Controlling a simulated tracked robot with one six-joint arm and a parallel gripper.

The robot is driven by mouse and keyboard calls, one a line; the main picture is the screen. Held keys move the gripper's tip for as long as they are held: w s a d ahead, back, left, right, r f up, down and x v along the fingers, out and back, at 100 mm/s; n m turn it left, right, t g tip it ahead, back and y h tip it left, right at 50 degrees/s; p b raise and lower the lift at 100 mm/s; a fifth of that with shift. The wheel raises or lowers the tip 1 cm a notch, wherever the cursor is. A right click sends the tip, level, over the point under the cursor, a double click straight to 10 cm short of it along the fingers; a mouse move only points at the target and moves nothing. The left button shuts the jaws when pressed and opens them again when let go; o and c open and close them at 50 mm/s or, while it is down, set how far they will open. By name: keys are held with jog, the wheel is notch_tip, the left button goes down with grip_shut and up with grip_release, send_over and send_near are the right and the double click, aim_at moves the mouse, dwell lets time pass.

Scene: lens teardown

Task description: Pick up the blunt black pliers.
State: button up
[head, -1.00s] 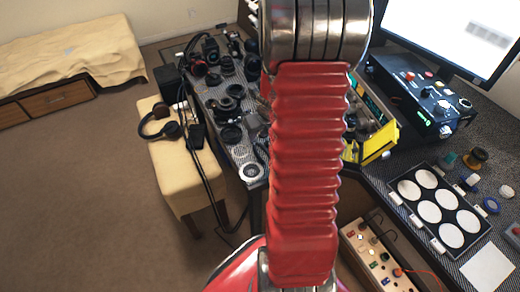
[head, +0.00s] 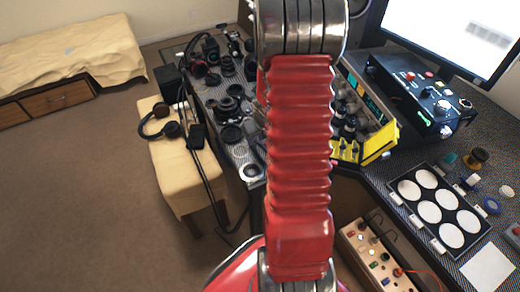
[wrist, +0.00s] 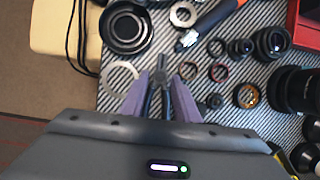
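In the wrist view, dark pliers (wrist: 161,76) lie on the grey patterned mat, head pointing away from me and handles running back toward my gripper. Their handle ends are hidden by my gripper body. My gripper (wrist: 161,78) has two purple fingers, set apart, one on each side of the pliers. A gap shows between the fingers and the pliers, so it looks open; I cannot tell the height above the mat. In the head view, my red arm hides the gripper and the pliers.
A black-and-orange tool (wrist: 207,24) lies just beyond the pliers. Metal rings, including a silver one (wrist: 119,76), and lens parts (wrist: 271,42) crowd around. A red box edge (wrist: 303,25) is at the right. A beige bench (head: 183,180) stands left of the mat.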

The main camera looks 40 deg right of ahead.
jog(key=shift+w+f, duration=0.2)
jog(key=shift+f, duration=0.25)
jog(key=shift+c, duration=0.4)
grip_shut()
